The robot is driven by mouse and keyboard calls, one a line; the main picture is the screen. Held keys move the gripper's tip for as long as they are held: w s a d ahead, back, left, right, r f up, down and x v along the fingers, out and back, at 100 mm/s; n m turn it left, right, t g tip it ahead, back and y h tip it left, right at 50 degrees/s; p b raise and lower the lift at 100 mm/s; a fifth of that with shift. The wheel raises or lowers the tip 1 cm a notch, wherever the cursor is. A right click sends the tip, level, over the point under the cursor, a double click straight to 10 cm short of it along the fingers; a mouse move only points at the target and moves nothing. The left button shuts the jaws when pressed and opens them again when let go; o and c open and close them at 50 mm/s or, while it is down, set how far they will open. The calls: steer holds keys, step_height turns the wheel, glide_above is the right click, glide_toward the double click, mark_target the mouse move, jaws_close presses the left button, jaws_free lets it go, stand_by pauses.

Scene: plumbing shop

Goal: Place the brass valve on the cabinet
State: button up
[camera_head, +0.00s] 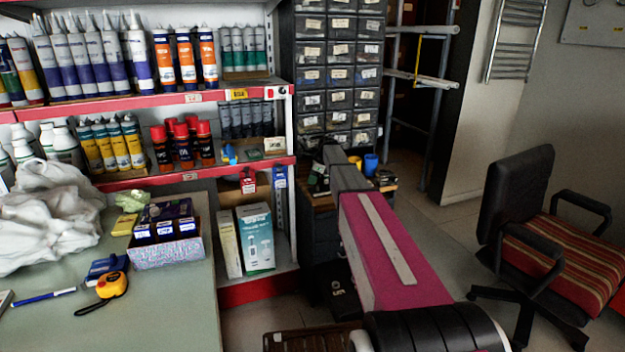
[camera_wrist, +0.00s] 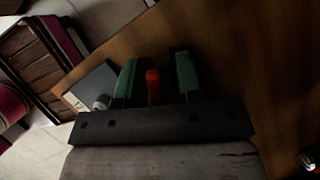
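In the wrist view my gripper (camera_wrist: 155,80) has two green fingers standing apart, with a red part (camera_wrist: 152,86) between them. The red part looks like a valve handle. Dark gaps show on both sides of it. No brass body is clearly visible, so I cannot tell whether the fingers clamp the valve. A brown wooden surface (camera_wrist: 235,50) fills much of the view beyond the fingers. In the head view my arm reaches to a wooden-topped cabinet (camera_head: 321,201) in front of the drawer rack.
On the cabinet, a yellow cup (camera_head: 355,162) and a blue cup (camera_head: 371,165) stand right of my arm. A small labelled grey thing (camera_wrist: 93,86) is left of the fingers in the wrist view. Shelves stand left, an office chair (camera_head: 545,235) right.

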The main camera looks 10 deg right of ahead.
steer(key=shift+s+a+f, duration=0.1)
steer(key=shift+s, duration=0.3)
steer(key=w+v, duration=0.1)
steer(key=v, duration=1.1)
steer(key=shift+s+r, duration=0.2)
steer(key=shift+r, duration=0.1)
